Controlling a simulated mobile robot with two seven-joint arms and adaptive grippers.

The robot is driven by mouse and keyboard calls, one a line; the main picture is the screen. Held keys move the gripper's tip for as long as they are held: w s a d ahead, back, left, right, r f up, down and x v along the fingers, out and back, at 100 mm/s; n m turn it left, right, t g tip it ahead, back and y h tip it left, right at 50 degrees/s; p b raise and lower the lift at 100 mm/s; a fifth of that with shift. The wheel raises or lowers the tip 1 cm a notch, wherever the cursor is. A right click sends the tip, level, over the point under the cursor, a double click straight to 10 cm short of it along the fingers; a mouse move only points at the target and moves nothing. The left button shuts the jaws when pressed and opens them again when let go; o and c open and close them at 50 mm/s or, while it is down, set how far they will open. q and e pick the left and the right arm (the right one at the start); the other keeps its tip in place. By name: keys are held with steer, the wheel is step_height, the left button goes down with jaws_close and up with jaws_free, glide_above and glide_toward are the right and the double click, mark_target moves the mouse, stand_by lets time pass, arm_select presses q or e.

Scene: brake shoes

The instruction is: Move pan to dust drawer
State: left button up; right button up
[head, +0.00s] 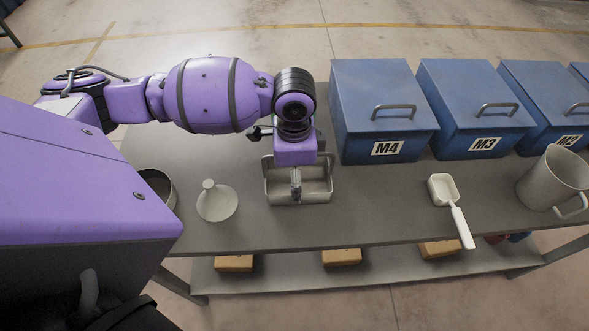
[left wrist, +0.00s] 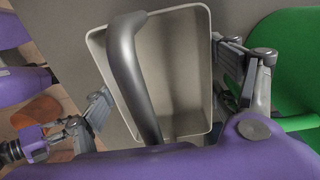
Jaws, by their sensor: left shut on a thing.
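The pan (head: 315,191) is a beige rectangular tray with a grey arched handle. It is at the near-left part of the grey table, below my left gripper (head: 296,165). In the left wrist view the pan (left wrist: 182,65) lies between the fingers of my left gripper (left wrist: 160,75), and its handle (left wrist: 128,65) arches across in front of it. The gripper is shut on the pan; the exact contact is partly hidden. I cannot tell whether the pan touches the table. No dust drawer can be made out.
Blue lidded bins marked M4 (head: 375,95), M3 (head: 470,95) and M2 (head: 548,90) line the back right. A funnel (head: 217,203) and a round container (head: 160,185) stand left of the pan. A scoop (head: 443,190) and a jug (head: 552,180) stand right. The table between pan and scoop is clear.

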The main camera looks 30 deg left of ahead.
arm_select(q)
steer(key=shift+s+d+r, duration=0.1)
steer(key=shift+d+r, duration=0.1)
steer(key=shift+f, duration=0.15)
steer(key=o, duration=1.3)
steer(key=shift+w+a+f, duration=0.15)
steer(key=shift+w+f, duration=0.05)
steer(key=shift+w, duration=0.1)
steer(key=shift+o, duration=0.5)
steer(key=shift+s+r, duration=0.1)
